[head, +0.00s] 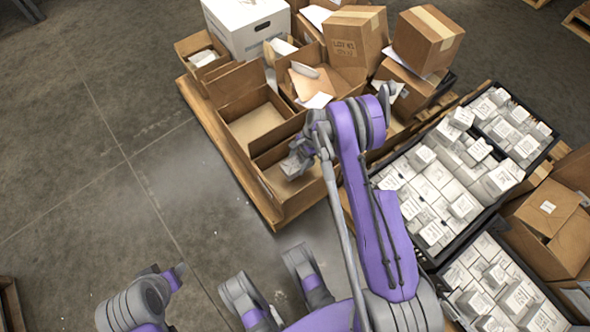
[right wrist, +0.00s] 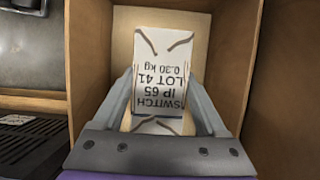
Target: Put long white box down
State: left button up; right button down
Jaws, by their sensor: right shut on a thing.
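The long white box (right wrist: 161,72) is printed with "SWITCH IP 65 LOT 41 0.30 kg", upside down in the right wrist view. My right gripper (right wrist: 163,108) is shut on it, one finger along each side. Behind the box are the inner walls and floor of an open cardboard carton (right wrist: 232,60). In the head view my right gripper (head: 300,156) is at the mouth of the front carton (head: 288,198) on the left pallet. I cannot tell whether the white box touches the carton floor.
Another open carton (head: 255,122) stands just behind. A white lidded box (head: 245,22) and closed cartons (head: 357,32) crowd the pallet (head: 225,150). Black crates (head: 500,205) of small white boxes stand at right. The floor (head: 120,170) at left is clear.

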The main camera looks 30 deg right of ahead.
notch_tip(320, 180, down, 7)
jog(key=shift+b, duration=0.85)
jog(key=shift+r, duration=0.1)
